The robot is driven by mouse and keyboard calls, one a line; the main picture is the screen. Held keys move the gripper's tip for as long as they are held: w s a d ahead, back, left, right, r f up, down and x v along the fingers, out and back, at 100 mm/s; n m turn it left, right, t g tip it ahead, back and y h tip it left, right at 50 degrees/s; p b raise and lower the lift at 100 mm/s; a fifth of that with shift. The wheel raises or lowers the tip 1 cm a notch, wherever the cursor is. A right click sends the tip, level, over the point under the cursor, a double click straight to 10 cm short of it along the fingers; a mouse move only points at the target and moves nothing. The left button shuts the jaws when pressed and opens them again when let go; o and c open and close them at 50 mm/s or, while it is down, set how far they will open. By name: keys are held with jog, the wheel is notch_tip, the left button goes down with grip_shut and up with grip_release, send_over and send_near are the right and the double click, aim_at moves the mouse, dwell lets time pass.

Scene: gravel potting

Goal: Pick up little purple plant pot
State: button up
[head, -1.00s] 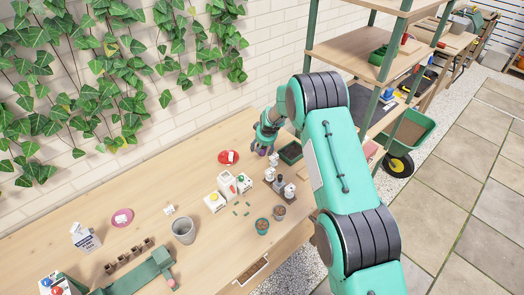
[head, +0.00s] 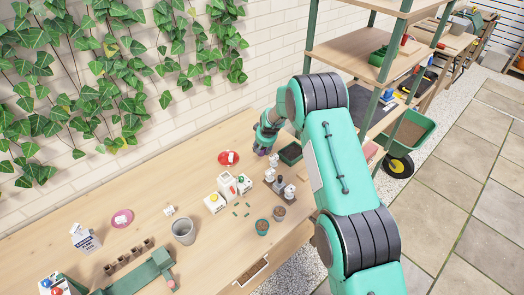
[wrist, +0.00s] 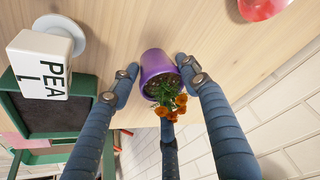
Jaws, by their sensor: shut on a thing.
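The little purple plant pot (wrist: 157,62) holds soil, green leaves and orange flowers. In the wrist view it lies between the blue fingers of my gripper (wrist: 156,74), which are shut on its sides. The plant points toward the third finger at the bottom of the view. Only a small bit of purple shows there, mostly hidden by the fingers. I cannot tell whether the pot's base touches the table.
A white block lettered "PEA" (wrist: 40,62) shows close by in the wrist view. The brick wall is behind.

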jog(key=shift+r, duration=0.15)
notch_tip(320, 180, up, 10)
jog(key=shift+f+p, duration=0.1)
jog(key=shift+p, duration=0.25)
dwell(0.9)
